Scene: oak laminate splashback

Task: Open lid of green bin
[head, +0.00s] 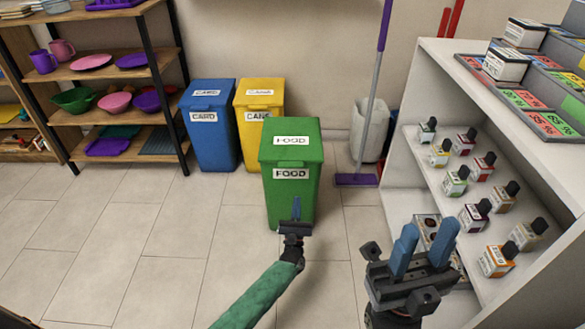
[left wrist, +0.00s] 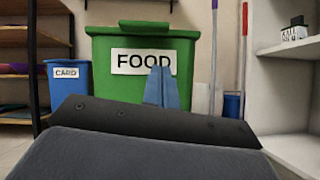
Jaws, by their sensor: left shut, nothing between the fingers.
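The green bin (head: 291,185) marked FOOD stands on the tiled floor in the middle of the head view, and its lid (head: 291,140) is down. It also fills the middle of the left wrist view (left wrist: 110,85), with the lid's edge near the top. My left gripper (head: 296,206) is shut and empty in front of the bin's lower front in the head view. In the left wrist view its blue fingers (left wrist: 161,88) overlap the FOOD label; I cannot tell whether they touch the bin. My right gripper (head: 425,250) is open and empty, its blue fingers pointing up.
A blue CARD bin (head: 210,145) and a yellow CANS bin (head: 258,115) stand behind left. A purple broom (head: 372,100) and a white container (head: 370,130) are behind right. A white shelf (head: 405,150) with small bottles borders the right. Floor at left is clear.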

